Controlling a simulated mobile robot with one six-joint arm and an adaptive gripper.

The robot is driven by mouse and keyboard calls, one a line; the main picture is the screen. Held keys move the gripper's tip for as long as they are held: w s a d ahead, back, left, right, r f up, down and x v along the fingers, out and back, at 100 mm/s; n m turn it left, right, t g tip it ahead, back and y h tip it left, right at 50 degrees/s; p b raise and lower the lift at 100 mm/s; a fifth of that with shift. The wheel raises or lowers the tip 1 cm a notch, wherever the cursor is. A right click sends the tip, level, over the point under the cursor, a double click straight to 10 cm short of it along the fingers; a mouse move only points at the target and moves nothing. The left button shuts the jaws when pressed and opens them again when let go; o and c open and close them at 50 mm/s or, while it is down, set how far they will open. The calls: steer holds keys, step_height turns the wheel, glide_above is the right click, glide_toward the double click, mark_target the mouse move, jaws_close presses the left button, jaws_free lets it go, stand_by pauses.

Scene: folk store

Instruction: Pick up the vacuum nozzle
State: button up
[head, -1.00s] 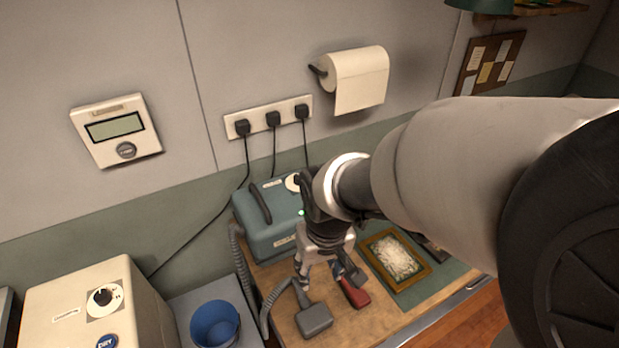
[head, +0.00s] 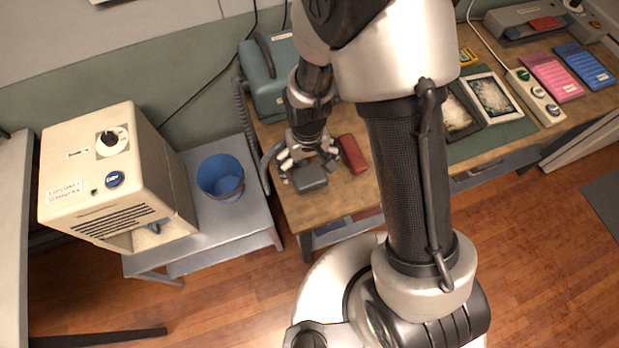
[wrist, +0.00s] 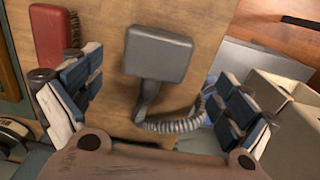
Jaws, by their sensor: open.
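The vacuum nozzle is a dark grey rectangular head (head: 310,178) with a short neck and a ribbed hose. It lies on the wooden tabletop near its left front corner. In the wrist view the nozzle (wrist: 158,54) sits between and beyond my open fingers, its neck and hose pointing toward my gripper. My gripper (head: 308,154) is just above the nozzle's neck end in the head view. In the wrist view my gripper (wrist: 160,88) has its two blue-padded fingers spread wide, one on each side of the nozzle, with nothing held.
A red brush-like block (head: 353,154) lies right of the nozzle. The teal vacuum unit (head: 262,88) stands behind it. A blue bucket (head: 220,178) and a beige dryer box (head: 118,180) stand to the left. Framed trays (head: 492,98) lie farther right.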

mark_target(310, 175)
steer(key=f+b, duration=0.1)
steer(key=f, duration=0.2)
steer(key=f+b, duration=0.1)
steer(key=f, duration=0.3)
steer(key=shift+d, duration=0.2)
steer(key=shift+r, duration=0.1)
steer(key=shift+c, duration=0.3)
steer(key=c, duration=1.1)
steer(key=shift+r, duration=0.1)
steer(key=shift+c, duration=0.3)
step_height(310, 175, up, 20)
steer(key=p, duration=0.6)
